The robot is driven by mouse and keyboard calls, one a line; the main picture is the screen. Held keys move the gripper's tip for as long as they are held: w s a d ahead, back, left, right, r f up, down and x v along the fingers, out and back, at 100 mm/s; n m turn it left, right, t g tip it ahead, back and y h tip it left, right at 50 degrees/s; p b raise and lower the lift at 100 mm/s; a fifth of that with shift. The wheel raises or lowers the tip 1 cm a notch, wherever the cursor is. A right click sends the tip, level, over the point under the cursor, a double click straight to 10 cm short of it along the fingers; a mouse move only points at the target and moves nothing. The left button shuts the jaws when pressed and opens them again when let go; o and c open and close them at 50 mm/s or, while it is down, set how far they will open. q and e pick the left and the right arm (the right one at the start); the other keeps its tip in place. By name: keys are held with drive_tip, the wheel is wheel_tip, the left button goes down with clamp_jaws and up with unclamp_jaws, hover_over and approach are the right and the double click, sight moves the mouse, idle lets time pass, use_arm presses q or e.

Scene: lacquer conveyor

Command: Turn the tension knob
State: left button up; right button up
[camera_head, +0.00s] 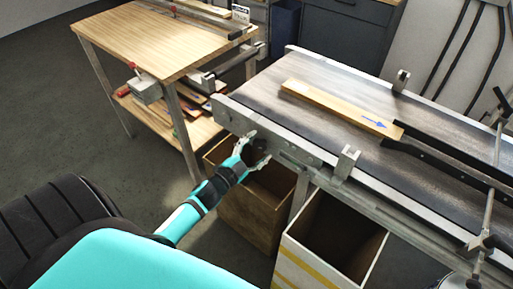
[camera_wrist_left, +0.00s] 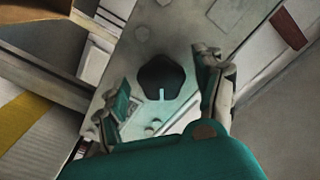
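The tension knob (camera_wrist_left: 161,77) is a dark rounded knob with a pale mark, on the grey side plate of the conveyor, in the left wrist view. In the head view it is a dark shape (camera_head: 259,146) at the near left end of the conveyor (camera_head: 300,75), partly behind my fingers. My left gripper (camera_head: 252,152) is at the knob. In the left wrist view its two fingers (camera_wrist_left: 165,98) are spread wide, one on each side of the knob, with gaps between them and it. My right gripper is not seen.
Two open boxes stand below: a brown one (camera_head: 248,212) and a white one with yellow stripes (camera_head: 310,262). A wooden workbench (camera_head: 150,42) stands at the left. Grey floor is clear at far left.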

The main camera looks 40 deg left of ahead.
use_arm(q)
drive_tip(key=shift+s, duration=0.1)
drive_tip(key=s, duration=1.1)
drive_tip(key=shift+s+a, duration=0.4)
drive_tip(key=shift+a, duration=0.05)
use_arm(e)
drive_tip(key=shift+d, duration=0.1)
use_arm(q)
drive_tip(key=s+d+f+n+g+y, duration=0.1)
drive_tip(key=s+d+f+n+g, duration=0.2)
drive_tip(key=f, duration=1.1)
drive_tip(key=s+f+n+g+y, duration=0.15)
drive_tip(key=s+f+g, duration=0.4)
drive_tip(key=f, duration=0.85)
drive_tip(key=s+d+f+n+g, duration=0.1)
drive_tip(key=s+d+f+g, duration=0.2)
drive_tip(key=s+f, duration=0.5)
drive_tip(key=s+d+f+n+g+h, duration=0.1)
drive_tip(key=s+d+f+g, duration=0.3)
drive_tip(key=s+f, duration=0.5)
drive_tip(key=s+g, duration=0.1)
drive_tip(key=s, duration=0.5)
drive_tip(key=shift+s, duration=0.15)
